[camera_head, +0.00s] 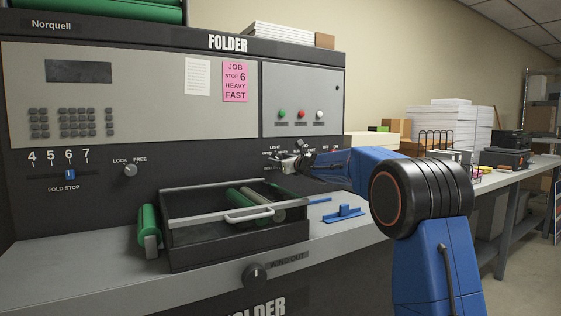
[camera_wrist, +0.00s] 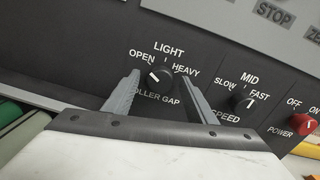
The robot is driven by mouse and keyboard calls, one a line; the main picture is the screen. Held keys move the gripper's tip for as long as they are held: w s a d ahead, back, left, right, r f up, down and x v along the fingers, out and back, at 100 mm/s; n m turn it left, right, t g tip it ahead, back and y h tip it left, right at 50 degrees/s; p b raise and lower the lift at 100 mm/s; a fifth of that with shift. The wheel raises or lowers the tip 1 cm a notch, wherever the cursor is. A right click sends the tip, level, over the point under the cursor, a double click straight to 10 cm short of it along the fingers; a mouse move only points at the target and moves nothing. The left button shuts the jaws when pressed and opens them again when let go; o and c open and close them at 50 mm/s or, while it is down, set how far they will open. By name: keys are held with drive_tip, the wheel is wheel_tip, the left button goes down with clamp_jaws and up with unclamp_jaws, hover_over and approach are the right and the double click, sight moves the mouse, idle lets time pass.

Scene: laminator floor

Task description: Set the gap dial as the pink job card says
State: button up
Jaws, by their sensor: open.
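The pink job card (camera_head: 235,82) on the folder's front reads JOB, STOP 6, HEAVY, FAST. The roller gap dial (camera_wrist: 159,78) is a dark round knob in the wrist view, with OPEN, LIGHT and HEAVY printed around it. Its white mark appears to point up-left, toward OPEN. My gripper (camera_wrist: 152,74) is open, with one finger to each side of this dial; I cannot tell whether they touch it.
The speed dial (camera_wrist: 242,99) is right of the gap dial, its mark toward FAST. A red power knob (camera_wrist: 286,123) is farther right. The blue fold stop slider (camera_head: 70,174) stands under 6. A dark tray (camera_head: 178,241) with a handle juts out below.

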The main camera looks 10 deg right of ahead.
drive_tip(key=shift+c, duration=0.6)
drive_tip(key=c, duration=0.9)
drive_tip(key=shift+m, duration=0.4)
drive_tip(key=m, duration=2.3)
drive_tip(key=shift+f+m+t+h, duration=0.15)
drive_tip(key=shift+m+t+h, duration=0.15)
drive_tip(key=shift+h, duration=0.1)
